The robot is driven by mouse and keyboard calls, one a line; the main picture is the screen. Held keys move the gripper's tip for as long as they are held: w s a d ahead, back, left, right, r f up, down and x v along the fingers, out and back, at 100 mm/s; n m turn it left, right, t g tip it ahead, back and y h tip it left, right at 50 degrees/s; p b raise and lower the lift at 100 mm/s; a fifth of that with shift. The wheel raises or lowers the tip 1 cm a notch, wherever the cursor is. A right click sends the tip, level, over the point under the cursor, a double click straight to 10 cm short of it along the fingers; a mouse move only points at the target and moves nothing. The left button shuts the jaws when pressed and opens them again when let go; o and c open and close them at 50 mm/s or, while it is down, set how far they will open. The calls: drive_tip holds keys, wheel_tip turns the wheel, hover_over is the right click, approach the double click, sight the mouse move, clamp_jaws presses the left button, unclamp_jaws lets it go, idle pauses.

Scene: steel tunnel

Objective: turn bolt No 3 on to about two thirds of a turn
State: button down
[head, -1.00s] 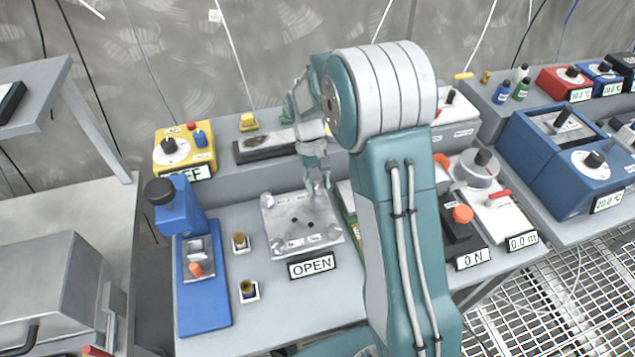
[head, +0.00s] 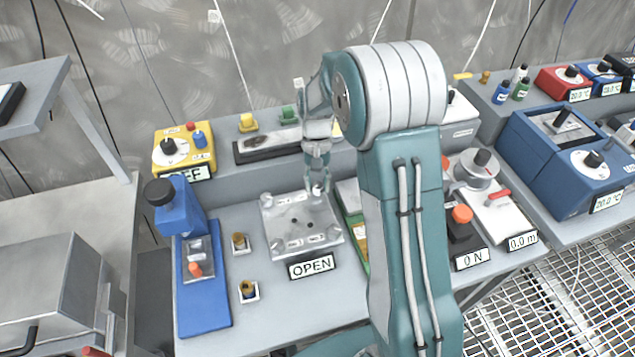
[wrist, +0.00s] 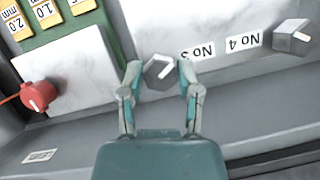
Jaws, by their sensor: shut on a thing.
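Bolt No 3 (wrist: 160,72) is a grey hex head with a white mark on top, beside the upside-down "No 3" label (wrist: 197,52) in the wrist view. My gripper (wrist: 160,82) is shut on it, one finger on each side. Bolt No 4 (wrist: 292,38) stands free at the right, by its "No 4" label (wrist: 243,43). In the head view my gripper (head: 317,188) reaches down to the far right part of the metal plate (head: 283,216). The fingers mostly hide the bolt there.
An "OPEN" sign (head: 312,267) stands before the plate. A blue press-like device (head: 203,300) and two small holders are at its left. A green-edged board with yellow size tags (wrist: 50,45) and a red knob (wrist: 38,96) lie close by my gripper.

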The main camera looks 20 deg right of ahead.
drive_tip(key=shift+w+r, duration=0.1)
drive_tip(key=shift+w, duration=0.1)
drive_tip(key=shift+c, duration=1.5)
unclamp_jaws()
drive_tip(key=shift+s, duration=0.1)
drive_tip(key=a+v, duration=0.1)
drive_tip(key=v, duration=1)
drive_tip(key=shift+w+d+r, duration=0.25)
drive_tip(key=shift+d+r, duration=0.05)
drive_tip(key=shift+d, duration=0.2)
